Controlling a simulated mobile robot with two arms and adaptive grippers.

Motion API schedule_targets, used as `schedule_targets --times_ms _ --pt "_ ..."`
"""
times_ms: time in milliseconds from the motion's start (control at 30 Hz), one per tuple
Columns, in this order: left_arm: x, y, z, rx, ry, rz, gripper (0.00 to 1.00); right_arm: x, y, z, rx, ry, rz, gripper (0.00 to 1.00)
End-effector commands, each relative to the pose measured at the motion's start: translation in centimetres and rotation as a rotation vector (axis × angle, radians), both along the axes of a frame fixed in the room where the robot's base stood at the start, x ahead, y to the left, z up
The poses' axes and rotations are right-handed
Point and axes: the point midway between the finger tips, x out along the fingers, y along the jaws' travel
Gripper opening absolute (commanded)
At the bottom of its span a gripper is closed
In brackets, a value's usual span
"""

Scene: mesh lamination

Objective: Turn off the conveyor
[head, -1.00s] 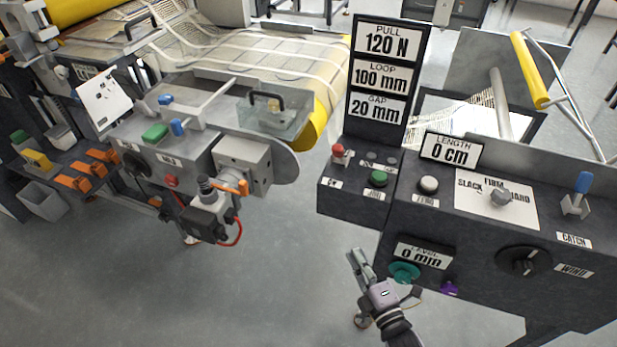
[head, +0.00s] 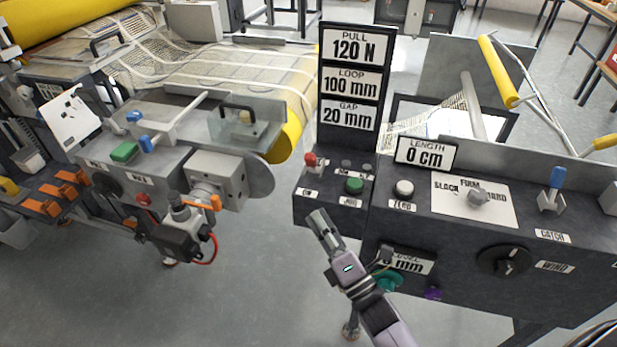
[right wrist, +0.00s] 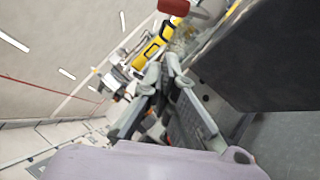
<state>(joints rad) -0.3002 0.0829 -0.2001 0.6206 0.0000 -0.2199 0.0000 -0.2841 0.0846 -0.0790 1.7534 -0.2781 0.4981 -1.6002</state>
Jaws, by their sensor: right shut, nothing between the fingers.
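The red control (head: 310,159) stands on top of the dark control box (head: 302,215), under the tall display. A green button (head: 354,186) is to its right on the same box. My right gripper (head: 318,217) is shut and empty, in front of the box and below the red control in the picture; the two look apart. In the right wrist view, the closed fingers (right wrist: 168,68) point up the picture, and a dark red rounded part (right wrist: 173,7) shows beyond them. I cannot tell for sure whether it is the same control. My left gripper is not in view.
The display (head: 351,88) rises behind the box. A white button (head: 404,188), a grey selector (head: 478,197), a blue-handled lever (head: 556,180) and a black knob (head: 503,261) are on the right-hand panel. Another machine with a green button (head: 124,152) stands left, with open floor between.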

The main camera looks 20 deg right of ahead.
Motion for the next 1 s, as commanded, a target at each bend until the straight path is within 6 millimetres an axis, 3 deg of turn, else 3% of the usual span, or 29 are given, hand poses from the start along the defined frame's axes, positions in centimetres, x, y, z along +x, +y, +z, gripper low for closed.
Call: schedule_targets --times_ms 300,400,600,1000 --pt "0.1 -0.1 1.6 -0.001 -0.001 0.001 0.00 6.3 1.7 2.8 0.002 -0.002 0.000 0.00" --pt "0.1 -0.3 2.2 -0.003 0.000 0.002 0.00 7.3 0.7 3.6 -0.003 -0.001 0.000 0.00" --pt "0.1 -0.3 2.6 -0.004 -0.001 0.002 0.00 8.6 -0.2 4.3 0.000 0.000 0.001 0.00" --pt "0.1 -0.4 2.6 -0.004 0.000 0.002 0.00 8.8 -0.3 4.3 0.002 0.001 0.000 0.00"
